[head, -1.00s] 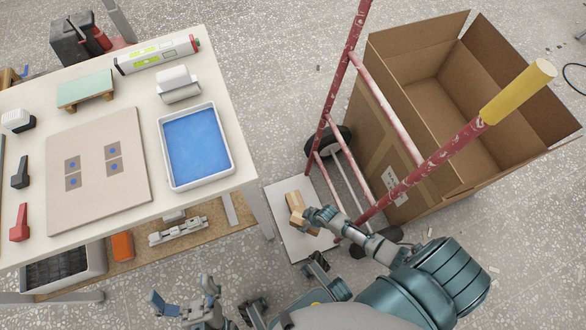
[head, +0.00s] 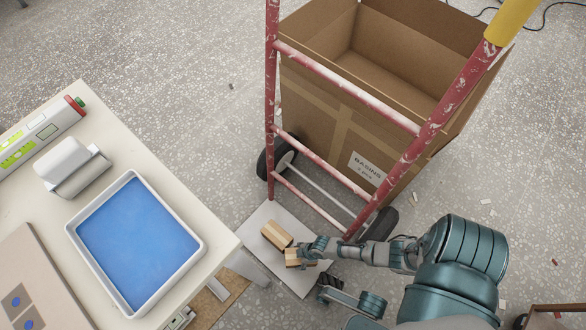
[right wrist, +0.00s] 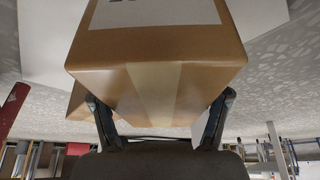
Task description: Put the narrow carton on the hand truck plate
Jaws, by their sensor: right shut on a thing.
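The hand truck plate (head: 257,222) is a pale flat plate on the floor at the foot of the red hand truck. A small brown carton (head: 276,234) with a pale tape strip shows over the plate. A second carton (head: 292,259), which I take for the narrow carton, is at the fingertips of my right gripper (head: 303,252). In the right wrist view the right gripper (right wrist: 160,125) is shut on this taped carton (right wrist: 155,70), and part of another brown box (right wrist: 79,104) shows behind it. I cannot tell whether the held carton touches the plate. My left gripper is out of view.
The red hand truck frame (head: 330,88) stands behind the plate, with a large open cardboard box (head: 325,125) behind it. A table with a blue-lined tray (head: 200,262) is at the left, its corner close to the plate. Speckled floor is open beyond.

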